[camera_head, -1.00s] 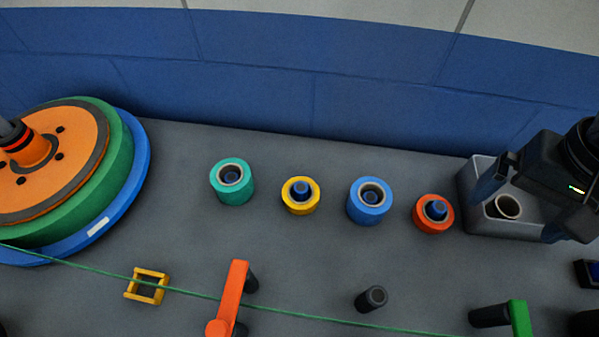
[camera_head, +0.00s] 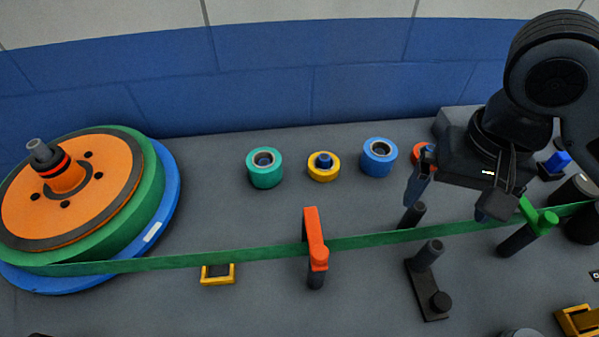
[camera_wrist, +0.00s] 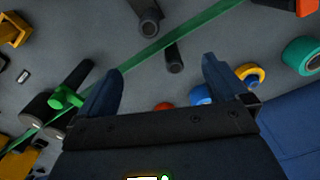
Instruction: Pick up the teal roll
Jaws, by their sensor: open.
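The teal roll (camera_head: 265,174) sits on the grey panel at the left end of a row of rolls, around a dark peg. It also shows at the right edge of the wrist view (camera_wrist: 302,56). My gripper (camera_head: 455,195) is open and empty, well to the right of the teal roll in the head view. In the wrist view its two blue fingers (camera_wrist: 160,85) are spread apart with nothing held between them.
A yellow roll (camera_head: 324,173), a blue roll (camera_head: 379,163) and a partly hidden red roll (camera_head: 421,152) stand right of the teal roll. A green band (camera_head: 260,253) runs from the large disc (camera_head: 75,195) past an orange lever (camera_head: 314,235) to a green lever (camera_head: 538,217).

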